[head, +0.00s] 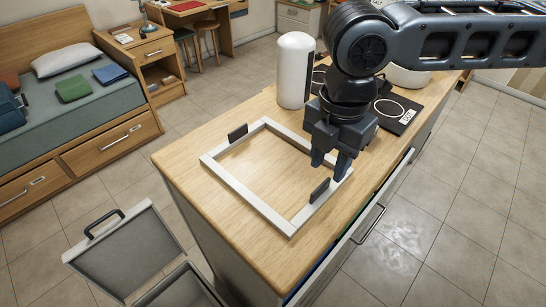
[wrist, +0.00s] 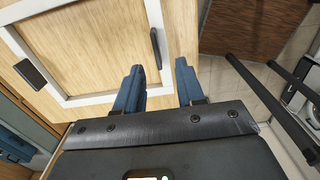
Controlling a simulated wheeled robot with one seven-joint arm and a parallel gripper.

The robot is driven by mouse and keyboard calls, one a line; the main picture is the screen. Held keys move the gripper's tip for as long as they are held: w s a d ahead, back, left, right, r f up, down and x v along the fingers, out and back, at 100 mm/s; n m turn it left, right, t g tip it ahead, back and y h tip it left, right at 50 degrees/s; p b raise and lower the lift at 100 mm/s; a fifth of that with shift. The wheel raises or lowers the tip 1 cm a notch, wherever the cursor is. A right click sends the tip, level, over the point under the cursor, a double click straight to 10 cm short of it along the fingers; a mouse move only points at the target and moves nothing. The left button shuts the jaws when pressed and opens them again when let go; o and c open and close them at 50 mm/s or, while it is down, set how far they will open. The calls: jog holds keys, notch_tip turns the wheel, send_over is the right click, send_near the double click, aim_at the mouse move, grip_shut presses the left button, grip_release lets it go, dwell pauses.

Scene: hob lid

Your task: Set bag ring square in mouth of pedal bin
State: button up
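The bag ring (head: 245,195) is a white square frame with two upright dark tabs, lying flat on the wooden counter; it also shows in the wrist view (wrist: 98,99). My gripper (head: 329,168) points down at the ring's right-hand side, close to one tab. Its two blue fingers are apart in the wrist view (wrist: 160,68), with a white rail running between them and nothing clamped. I cannot tell how far the tips are above the counter. The pedal bin (head: 180,288) is grey, at the lower left, below counter height. Its lid (head: 125,250) stands open; most of its body is cut off.
On the counter (head: 200,140), a white cylinder (head: 295,70) and a dark hob plate (head: 400,107) stand behind the ring. A drawer with a handle (head: 369,224) is partly open along the counter's right side. A bed (head: 70,110) is at the left. Tiled floor lies between.

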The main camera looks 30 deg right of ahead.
aim_at(321, 186)
jog(key=f, duration=0.5)
jog(key=f+p, duration=0.1)
jog(key=f, duration=0.1)
jog(key=shift+w+a+f, duration=0.1)
jog(key=shift+w+f, duration=0.15)
jog(key=shift+f, duration=0.05)
grip_shut()
